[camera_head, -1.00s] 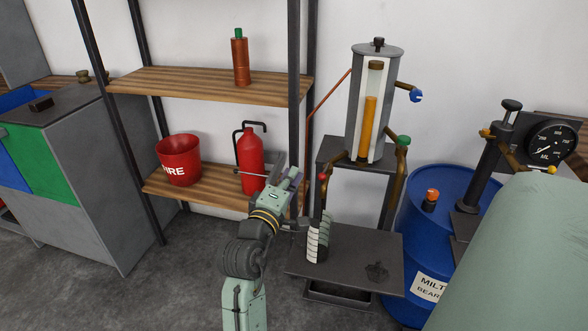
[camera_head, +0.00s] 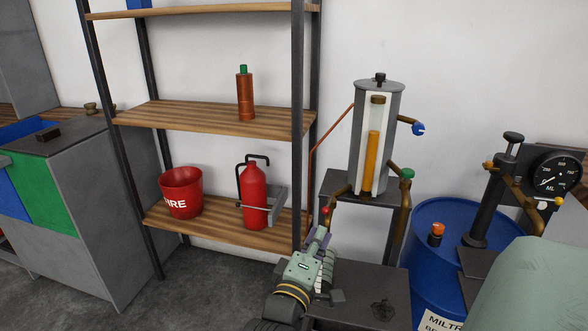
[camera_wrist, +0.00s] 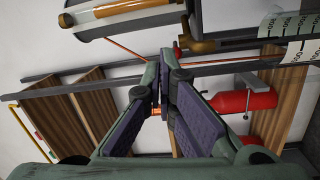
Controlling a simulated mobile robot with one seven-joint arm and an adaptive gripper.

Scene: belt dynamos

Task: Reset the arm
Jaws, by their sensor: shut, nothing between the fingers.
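My gripper (camera_head: 319,240) is in the lower middle of the head view, in front of the dispenser stand and right of the shelf. It also shows in the wrist view (camera_wrist: 165,62), where its two purple-padded fingers meet near the tips with nothing between them. My arm comes up from the bottom edge of the head view. A pale striped measuring container (camera_head: 327,268) stands on the dark platform, partly hidden behind my gripper. Its graduated side shows at the top right of the wrist view (camera_wrist: 292,45). I cannot tell if my gripper touches it.
A wooden shelf (camera_head: 215,122) holds a red bucket (camera_head: 181,192), a red extinguisher (camera_head: 253,198) and a copper bottle (camera_head: 245,98). A dispenser (camera_head: 372,140) with an amber column stands on the right. A blue barrel (camera_head: 425,270) and a gauge (camera_head: 553,172) are further right.

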